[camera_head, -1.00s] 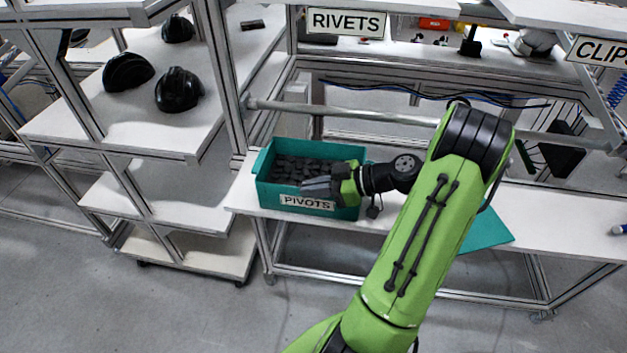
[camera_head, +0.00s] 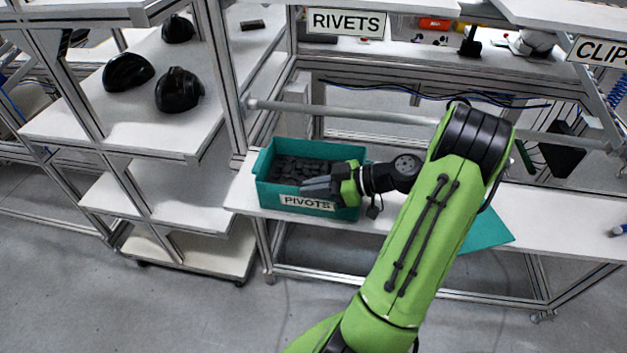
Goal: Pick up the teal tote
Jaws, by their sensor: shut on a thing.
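The teal tote (camera_head: 268,196) is an open box with a white PIVOTS label on its front wall. It holds many dark parts (camera_head: 292,169) and stands at the left end of the white lower bench. My gripper (camera_head: 316,187) reaches in from the right and is at the tote's front wall, above the label. The jaws are shut on the tote's front wall, though the exact contact is small and partly hidden. My wrist covers the tote's right front corner. The tote sits level and appears to rest on the bench.
A teal mat (camera_head: 486,232) lies on the bench (camera_head: 560,215) to the right, partly behind my arm. A metal rail (camera_head: 340,112) and the RIVETS shelf are above and behind the tote. Black helmet shells (camera_head: 179,90) sit on the left rack, close to a frame post (camera_head: 221,70).

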